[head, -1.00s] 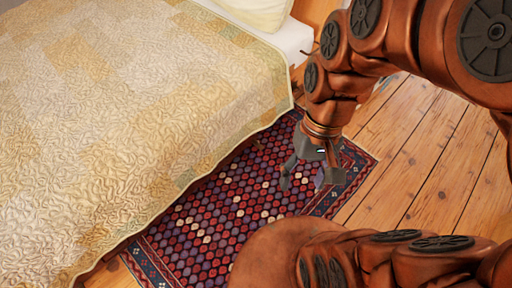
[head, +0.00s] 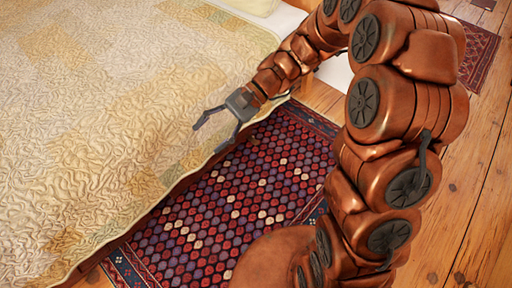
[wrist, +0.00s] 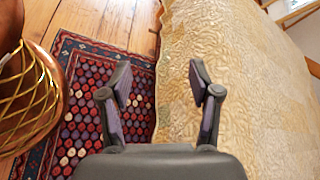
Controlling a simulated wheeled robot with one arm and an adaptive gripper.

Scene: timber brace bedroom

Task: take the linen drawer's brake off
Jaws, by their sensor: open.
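My gripper (head: 214,132) is open and empty in the head view, close to the edge of the quilted bed cover. In the wrist view its two fingers (wrist: 161,88) are spread, the left one over the rug and the right one over the cover. I cannot make out the linen drawer or its brake in any view. The bed's side under the hanging cover is mostly hidden, with only a dark wooden strip (head: 190,184) showing below the cover.
The bed with its cream quilt (head: 95,110) fills the left of the head view. A red and blue patterned rug (head: 215,215) lies beside it on the plank floor (head: 475,190). A basket-like thing with gold bands (wrist: 30,100) is at the left of the wrist view.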

